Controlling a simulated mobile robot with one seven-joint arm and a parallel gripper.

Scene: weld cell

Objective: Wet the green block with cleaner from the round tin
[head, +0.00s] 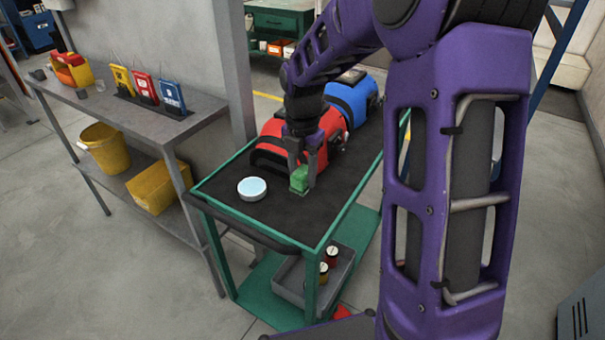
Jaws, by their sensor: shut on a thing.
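The green block (299,181) is between the fingers of my gripper (303,178), which is shut on it. The block is at or just above the dark top of the green-framed cart (277,215); I cannot tell whether it touches. The round tin (252,188) sits on the cart top to the left of the block, apart from it. It is white-rimmed with a pale blue face. My arm hides part of the cart's right side.
A grey bench (150,128) with yellow, red and blue packs is at left. A grey tray (318,283) holds small bottles on the lower shelf. The cart's front-middle top is clear.

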